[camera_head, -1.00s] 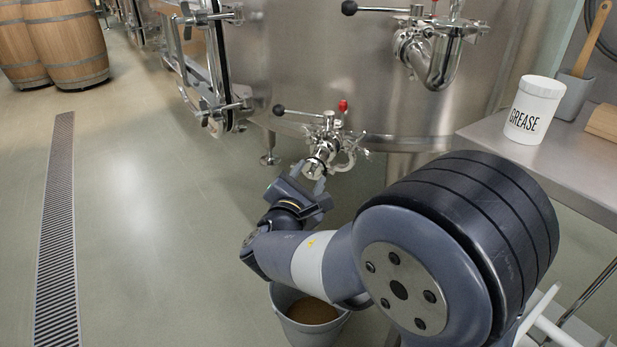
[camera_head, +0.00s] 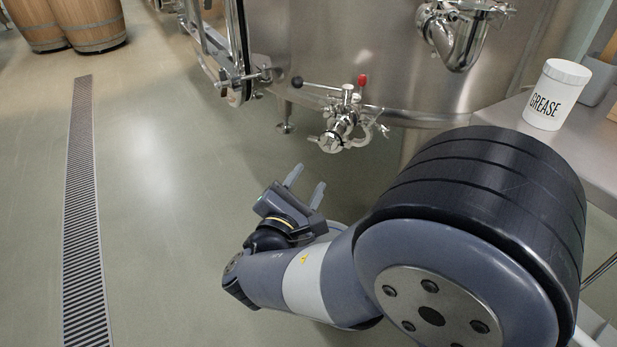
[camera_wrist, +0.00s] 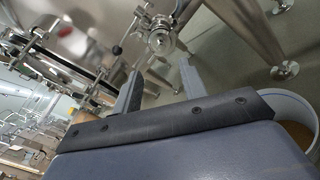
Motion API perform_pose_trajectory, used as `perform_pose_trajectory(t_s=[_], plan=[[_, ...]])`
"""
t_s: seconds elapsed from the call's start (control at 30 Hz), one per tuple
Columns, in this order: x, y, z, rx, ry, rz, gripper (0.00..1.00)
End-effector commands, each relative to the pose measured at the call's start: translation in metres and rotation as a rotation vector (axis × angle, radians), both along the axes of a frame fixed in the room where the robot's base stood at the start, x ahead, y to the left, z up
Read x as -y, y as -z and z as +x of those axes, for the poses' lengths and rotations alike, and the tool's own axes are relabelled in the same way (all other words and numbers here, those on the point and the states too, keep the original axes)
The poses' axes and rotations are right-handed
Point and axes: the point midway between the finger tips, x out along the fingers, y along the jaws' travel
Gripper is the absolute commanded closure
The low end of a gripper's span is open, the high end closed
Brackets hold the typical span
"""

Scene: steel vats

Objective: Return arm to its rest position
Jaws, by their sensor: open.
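My gripper (camera_head: 306,184) is open and empty, its two grey fingers pointing up and apart. In the head view it is in front of and below the small valve (camera_head: 342,125) on the vat, with floor showing between them. In the wrist view my gripper (camera_wrist: 160,82) has its fingers spread, with the valve's round outlet (camera_wrist: 159,42) beyond them. My arm bends low across the front of the head view.
The steel vat (camera_head: 350,60) fills the back. A grease tub (camera_head: 556,95) stands on the steel table (camera_head: 575,150) at right. A bucket's rim (camera_wrist: 293,98) shows at right in the wrist view. Open floor (camera_head: 160,200) with a drain grate (camera_head: 82,210) lies at left.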

Motion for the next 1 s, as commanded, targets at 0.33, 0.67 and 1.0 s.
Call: perform_pose_trajectory(t_s=[0.33,0.67,1.0], plan=[[0.002,0.001,0.004,0.0,0.002,0.0,0.6],[0.016,0.002,0.046,0.001,0.006,0.002,0.6],[0.033,0.002,0.097,0.0,0.005,0.001,0.6]])
